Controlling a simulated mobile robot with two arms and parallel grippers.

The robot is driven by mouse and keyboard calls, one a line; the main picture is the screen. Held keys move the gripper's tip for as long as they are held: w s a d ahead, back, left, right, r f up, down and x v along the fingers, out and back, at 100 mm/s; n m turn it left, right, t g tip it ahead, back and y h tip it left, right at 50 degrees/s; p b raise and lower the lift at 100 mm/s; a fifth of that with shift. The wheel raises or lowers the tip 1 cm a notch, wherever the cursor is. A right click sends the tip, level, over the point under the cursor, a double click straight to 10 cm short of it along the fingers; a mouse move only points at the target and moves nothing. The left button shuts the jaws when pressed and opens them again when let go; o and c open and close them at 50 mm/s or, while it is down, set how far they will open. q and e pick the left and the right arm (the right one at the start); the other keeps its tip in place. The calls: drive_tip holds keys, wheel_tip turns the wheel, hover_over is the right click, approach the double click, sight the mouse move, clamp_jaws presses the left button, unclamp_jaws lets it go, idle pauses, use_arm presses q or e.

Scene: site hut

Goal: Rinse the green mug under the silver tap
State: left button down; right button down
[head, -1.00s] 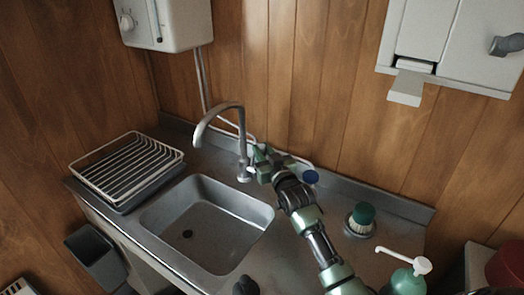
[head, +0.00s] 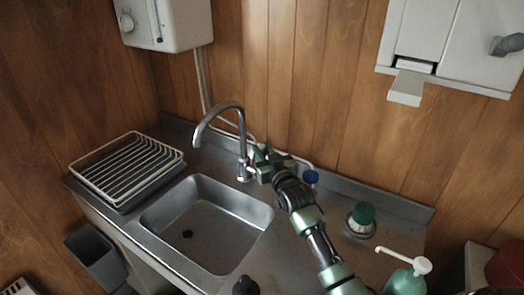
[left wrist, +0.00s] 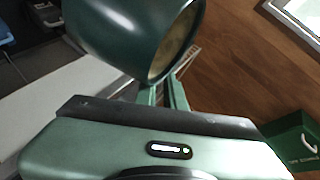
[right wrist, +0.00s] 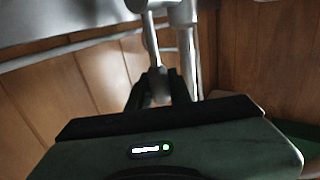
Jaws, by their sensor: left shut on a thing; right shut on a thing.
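The green mug (left wrist: 135,35) fills the top of the left wrist view, tilted, with its mouth toward the right and a brownish inside showing. My left gripper (left wrist: 163,95) is shut on it; the grip point is partly hidden by the mug. I cannot make out the mug in the head view. The silver tap (head: 240,125) arches over the sink's back edge, with no water visible from its spout. My right gripper (head: 259,158) is shut at the tap's base, on what looks like its lever (right wrist: 152,45), seen between the fingers in the right wrist view.
The steel sink (head: 165,212) looks empty. A wire dish rack (head: 125,165) stands left of it. On the counter's right are a green-topped brush (head: 362,218) and a pump bottle (head: 405,280). A dark thing (head: 245,286) shows at the bottom edge. A wall dispenser (head: 420,40) hangs above.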

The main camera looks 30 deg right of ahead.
drive_tip(key=shift+f, duration=0.1)
drive_tip(key=shift+s+a+f+n+b, duration=0.2)
drive_tip(key=shift+a+n+b, duration=0.1)
drive_tip(key=shift+b, duration=0.15)
drive_tip(key=shift+s+a+n+t+b, duration=0.1)
drive_tip(key=shift+a+n+t+b, duration=0.05)
drive_tip(key=shift+n+t+b, duration=0.2)
drive_tip(key=shift+a+r, duration=0.1)
drive_tip(key=shift+r, duration=0.05)
drive_tip(key=c, duration=1.3)
unclamp_jaws()
drive_tip(key=shift+r, duration=0.1)
